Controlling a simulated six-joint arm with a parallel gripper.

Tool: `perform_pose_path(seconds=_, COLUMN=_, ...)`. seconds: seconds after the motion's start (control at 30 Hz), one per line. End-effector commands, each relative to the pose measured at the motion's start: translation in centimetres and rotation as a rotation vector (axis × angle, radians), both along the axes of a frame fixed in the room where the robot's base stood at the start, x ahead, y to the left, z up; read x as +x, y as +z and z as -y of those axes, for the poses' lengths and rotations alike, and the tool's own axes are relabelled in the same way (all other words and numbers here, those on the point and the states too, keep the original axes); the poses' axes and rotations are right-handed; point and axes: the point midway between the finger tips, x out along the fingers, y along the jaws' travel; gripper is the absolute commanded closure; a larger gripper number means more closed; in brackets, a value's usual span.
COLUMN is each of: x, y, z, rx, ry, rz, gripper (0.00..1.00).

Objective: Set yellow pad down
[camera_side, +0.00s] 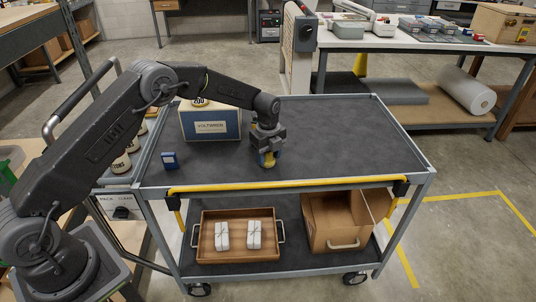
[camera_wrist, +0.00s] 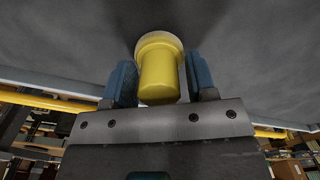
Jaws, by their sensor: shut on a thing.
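The yellow pad (camera_wrist: 160,72) is a short yellow cylinder with a paler, wider rim at its far end. In the wrist view it sits between the two blue fingers of my gripper (camera_wrist: 160,85). In the side view the yellow pad (camera_side: 268,160) shows below my gripper (camera_side: 267,152), low over the dark top of the cart (camera_side: 340,140). My gripper is shut on it. I cannot tell whether the pad touches the cart top.
A blue and white box (camera_side: 211,125) with a round item on it stands left of my gripper. A small blue item (camera_side: 170,160) lies near the cart's left edge. A yellow bar (camera_side: 270,187) runs along the front edge. The cart top to the right is clear.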

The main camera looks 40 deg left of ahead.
Motion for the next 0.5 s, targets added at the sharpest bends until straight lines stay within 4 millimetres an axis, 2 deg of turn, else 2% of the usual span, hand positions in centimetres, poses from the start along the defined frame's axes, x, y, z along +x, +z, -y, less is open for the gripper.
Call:
perform_pose_path(seconds=0.3, x=0.02, y=-0.25, z=-0.02, rx=0.000, ry=0.000, rz=0.001, gripper=0.71)
perform_pose_path(seconds=0.33, x=0.03, y=-0.20, z=-0.02, rx=0.000, ry=0.000, rz=0.001, gripper=0.46)
perform_pose_path(seconds=0.5, x=0.02, y=-0.18, z=-0.03, rx=0.000, ry=0.000, rz=0.001, gripper=0.29)
